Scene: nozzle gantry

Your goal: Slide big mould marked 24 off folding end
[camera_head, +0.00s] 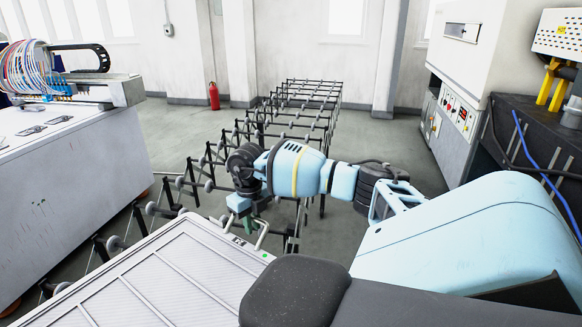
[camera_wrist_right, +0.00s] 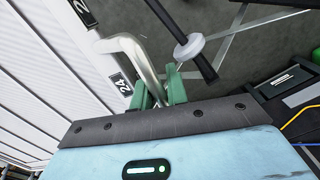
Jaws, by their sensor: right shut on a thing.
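The big mould (camera_head: 172,262) is a light grey ribbed panel at the bottom left of the head view, lying on the wheeled conveyor. The right wrist view shows its ribbed top (camera_wrist_right: 45,80) and a black label reading 24 (camera_wrist_right: 122,84) on its edge. A bent metal handle (camera_wrist_right: 137,52) stands out from that edge. My right gripper (camera_head: 250,223) is at the handle, its green fingers (camera_wrist_right: 163,92) shut on it; the fingers partly hide the grip. My left gripper is not in view.
The black conveyor frame (camera_head: 305,95) with grey wheels runs back toward the wall. A white-topped bench (camera_head: 60,128) with a cable-laden gantry stands left. A control cabinet (camera_head: 452,118) stands right. A red extinguisher (camera_head: 213,96) is at the back wall. Open floor lies beside the conveyor.

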